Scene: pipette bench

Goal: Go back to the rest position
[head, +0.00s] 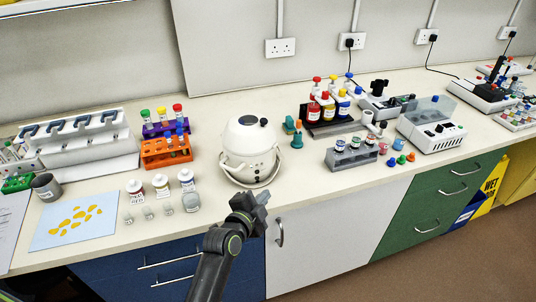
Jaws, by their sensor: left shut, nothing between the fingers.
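My left gripper (257,198) is at the front edge of the bench, just in front of the white rounded vessel (247,150). Its fingers are shut with nothing between them. The arm reaches up from the bottom of the view. I cannot tell whether the gripper touches the vessel's base. My right gripper is not in view.
The bench (300,195) carries an orange rack (166,152), small bottles (161,186), a grey rack (352,158) and a white instrument (432,125). A blue sheet (75,221) lies at left. Drawers and a white door (325,240) are below. Bare bench lies right of my gripper.

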